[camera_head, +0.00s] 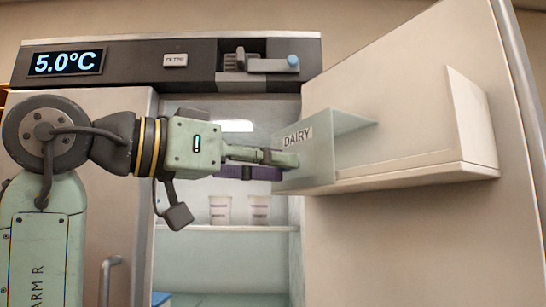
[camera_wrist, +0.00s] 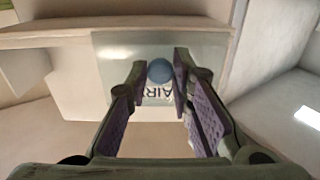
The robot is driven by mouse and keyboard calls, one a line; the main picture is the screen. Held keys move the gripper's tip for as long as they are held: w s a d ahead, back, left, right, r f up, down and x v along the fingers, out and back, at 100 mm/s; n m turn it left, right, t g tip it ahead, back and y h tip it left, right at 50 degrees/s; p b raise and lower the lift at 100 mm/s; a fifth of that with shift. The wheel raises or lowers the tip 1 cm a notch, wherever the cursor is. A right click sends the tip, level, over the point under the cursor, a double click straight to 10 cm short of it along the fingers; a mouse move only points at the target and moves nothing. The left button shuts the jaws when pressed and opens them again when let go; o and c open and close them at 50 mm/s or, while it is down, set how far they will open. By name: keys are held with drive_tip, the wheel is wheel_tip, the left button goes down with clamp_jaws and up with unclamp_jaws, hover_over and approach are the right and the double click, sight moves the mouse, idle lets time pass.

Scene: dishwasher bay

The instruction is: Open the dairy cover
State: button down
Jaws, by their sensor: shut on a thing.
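The dairy cover (camera_head: 318,160) is a pale, translucent panel with "DAIRY" lettering, on the inner side of the open fridge door. It stands in front of the door's upper bin, with a top strip running back toward the door. In the wrist view the cover (camera_wrist: 115,60) lies straight ahead of my gripper. A round blue knob (camera_wrist: 160,70) sits on it, between my fingertips. My gripper (camera_head: 288,159) reaches in from the left and is shut on the knob. In the head view the fingers hide the knob.
The fridge door (camera_head: 410,240) stands open at the right. The door bin (camera_head: 430,178) runs right from the cover. Inside the fridge, two white cups (camera_head: 220,209) stand on a shelf (camera_head: 225,228). A control panel (camera_head: 185,60) reads 5.0°C above.

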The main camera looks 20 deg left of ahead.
drive_tip(key=c, duration=1.4)
unclamp_jaws()
drive_tip(key=shift+s, duration=0.1)
drive_tip(key=shift+c, duration=0.2)
drive_tip(key=v, duration=1.2)
